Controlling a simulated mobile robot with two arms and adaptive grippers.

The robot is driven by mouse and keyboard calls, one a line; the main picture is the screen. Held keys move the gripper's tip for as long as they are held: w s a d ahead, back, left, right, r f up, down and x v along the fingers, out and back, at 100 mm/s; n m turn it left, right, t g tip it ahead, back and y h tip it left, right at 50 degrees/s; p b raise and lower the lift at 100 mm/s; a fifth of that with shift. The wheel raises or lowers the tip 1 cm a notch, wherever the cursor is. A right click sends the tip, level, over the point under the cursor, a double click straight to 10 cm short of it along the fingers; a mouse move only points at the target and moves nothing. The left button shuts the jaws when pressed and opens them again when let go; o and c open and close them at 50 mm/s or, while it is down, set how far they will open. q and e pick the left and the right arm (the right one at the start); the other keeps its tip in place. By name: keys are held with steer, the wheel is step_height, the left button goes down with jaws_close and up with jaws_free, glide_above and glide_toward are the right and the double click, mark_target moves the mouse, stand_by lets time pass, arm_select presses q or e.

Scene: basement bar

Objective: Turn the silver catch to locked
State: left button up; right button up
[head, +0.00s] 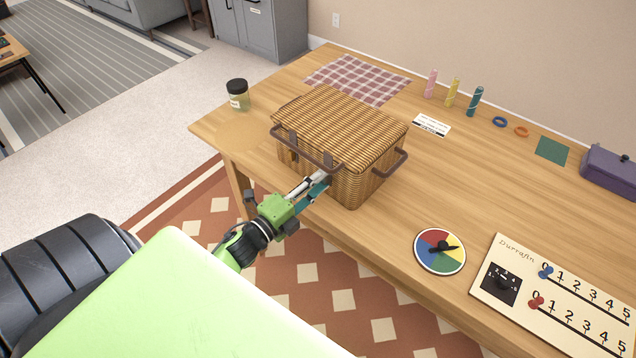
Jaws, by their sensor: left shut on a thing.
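A closed wicker basket (340,122) stands near the table's front edge, with brown handles on its front and right side and dark straps on its front. My left gripper (323,182) reaches the right part of the basket's front, below a strap. Its fingers are shut on a small part there, apparently the silver catch, which they mostly hide. I cannot tell which way the catch is turned. A small brass-coloured fitting (292,156) shows on the left part of the front. My right gripper is not in view.
The wooden table (390,225) is clear just right of the basket. A jar (238,96) stands at left, a checked cloth (358,77) lies behind. A colour dial (440,251) and a number board (560,296) lie at the front right.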

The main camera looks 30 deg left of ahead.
arm_select(q)
steer(key=o, duration=1.1)
steer(key=s, duration=0.4)
steer(key=s+a, duration=0.1)
steer(key=s, duration=0.7)
steer(key=shift+a, duration=0.35)
